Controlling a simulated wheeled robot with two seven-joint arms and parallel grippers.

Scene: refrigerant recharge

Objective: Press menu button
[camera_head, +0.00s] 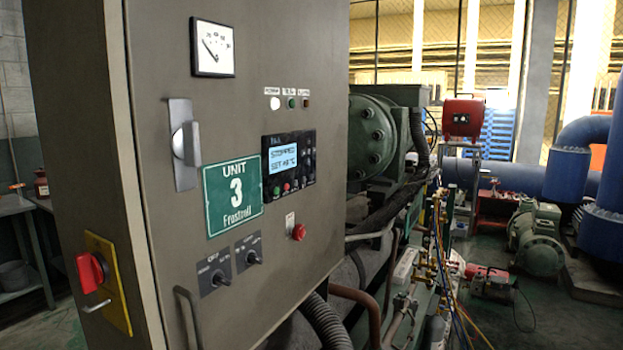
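A grey control cabinet (230,120) fills the left half of the view. On its door is a dark controller panel (289,193) with a lit display (283,159) that reads "STOPPED" and a second line starting "SET". Small buttons (286,187), some red and one green, line the panel's lower edge, and more dark keys sit at its right side. The button labels are too small to read, so I cannot tell which one is the menu button. Neither of my grippers shows in the view.
A green "UNIT 3" sign (233,195), a door handle (186,145), two rotary switches (248,252) and a red push button (299,232) are on the door. A red switch (90,272) is on the cabinet's side. Hoses and machinery (440,260) stand at right.

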